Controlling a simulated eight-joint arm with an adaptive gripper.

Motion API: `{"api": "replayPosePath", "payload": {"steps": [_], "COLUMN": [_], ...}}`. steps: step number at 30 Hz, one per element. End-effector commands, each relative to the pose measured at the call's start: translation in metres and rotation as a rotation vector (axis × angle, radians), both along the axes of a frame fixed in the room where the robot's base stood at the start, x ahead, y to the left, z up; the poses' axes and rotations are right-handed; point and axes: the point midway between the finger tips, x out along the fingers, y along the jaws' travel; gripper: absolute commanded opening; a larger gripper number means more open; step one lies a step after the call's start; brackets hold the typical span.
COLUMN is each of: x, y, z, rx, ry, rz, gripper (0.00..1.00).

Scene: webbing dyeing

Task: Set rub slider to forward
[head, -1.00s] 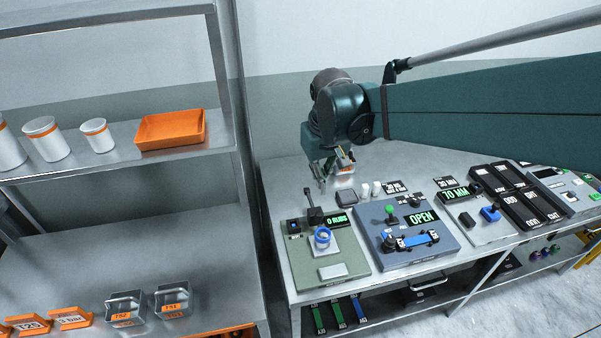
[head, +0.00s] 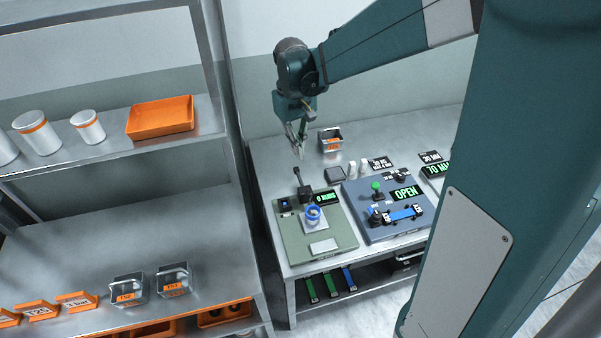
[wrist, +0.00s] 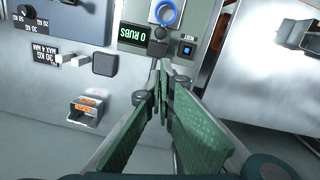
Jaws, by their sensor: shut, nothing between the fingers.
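The green rub panel (head: 345,236) stands on the left end of the bench with a "0 RUBS" display (head: 326,197). A black lever with a knob (head: 297,172) rises at its back edge; I take it for the rub slider. A blue ring (head: 314,212) sits on a pale plate in front of it. My gripper (head: 300,153) is shut and empty, pointing down above and behind the lever. In the wrist view the shut fingertips (wrist: 159,68) are close to the black knob (wrist: 159,33); whether they touch it I cannot tell.
A metal bin (head: 330,146) with an orange label stands behind the panel, beside a dark square block (head: 335,174). A blue-grey panel (head: 375,229) with an "OPEN" display is on the right. The metal shelving (head: 238,150) stands close on the left.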

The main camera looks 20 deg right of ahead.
Motion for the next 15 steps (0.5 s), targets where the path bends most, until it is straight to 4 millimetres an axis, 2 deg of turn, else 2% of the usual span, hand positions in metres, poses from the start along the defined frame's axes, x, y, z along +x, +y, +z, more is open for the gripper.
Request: {"api": "replayPosePath", "payload": {"steps": [15], "x": [0.039], "y": [0.005], "z": [-0.022], "rx": [-0.009], "ry": [0.12], "rz": [0.031], "gripper": [0.0]}}
